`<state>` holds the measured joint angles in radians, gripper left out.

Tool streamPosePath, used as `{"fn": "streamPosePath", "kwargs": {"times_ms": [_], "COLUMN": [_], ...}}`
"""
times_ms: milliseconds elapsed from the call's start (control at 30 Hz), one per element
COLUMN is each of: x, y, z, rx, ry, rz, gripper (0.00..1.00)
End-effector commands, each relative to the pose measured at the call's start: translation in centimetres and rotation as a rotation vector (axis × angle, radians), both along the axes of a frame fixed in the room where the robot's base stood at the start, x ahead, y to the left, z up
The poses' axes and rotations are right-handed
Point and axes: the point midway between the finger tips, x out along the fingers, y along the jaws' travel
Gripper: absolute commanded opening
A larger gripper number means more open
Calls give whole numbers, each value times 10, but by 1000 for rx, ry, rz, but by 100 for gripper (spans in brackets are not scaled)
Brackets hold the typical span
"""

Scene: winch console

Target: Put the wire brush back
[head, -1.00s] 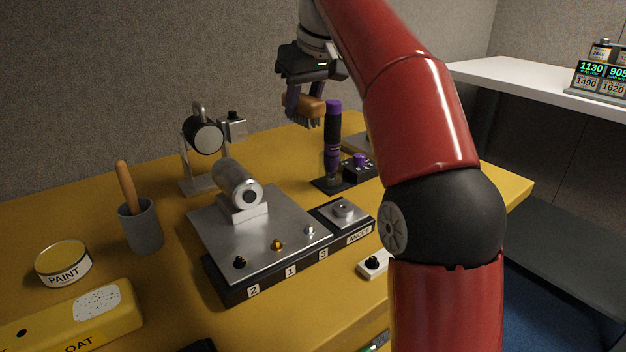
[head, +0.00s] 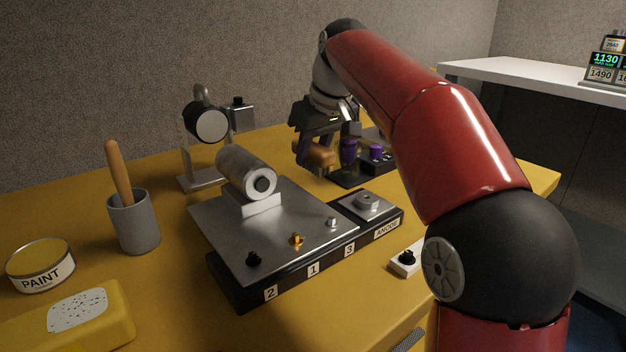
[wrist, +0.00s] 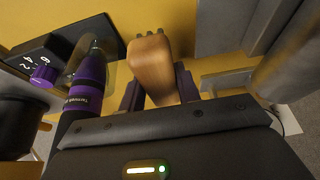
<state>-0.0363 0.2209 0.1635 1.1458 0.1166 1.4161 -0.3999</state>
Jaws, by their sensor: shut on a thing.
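My gripper is shut on the brush. Whether the brush touches the table is unclear.
A steel plate console (head: 290,225) with a roller (head: 246,173) fills the middle. A grey cup (head: 134,222) holds a wooden handle. A paint tin (head: 40,268) and yellow block (head: 75,320) are at left.

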Motion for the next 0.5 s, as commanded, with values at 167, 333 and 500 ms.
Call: {"fn": "streamPosePath", "kwargs": {"times_ms": [167, 333, 500], "x": [-1, -1, 0], "y": [0, 0, 0], "z": [-19, -40, -42], "rx": [0, -1, 0], "ry": [1, -1, -2], "rz": [-1, 0, 0], "gripper": [14, 14, 14]}}
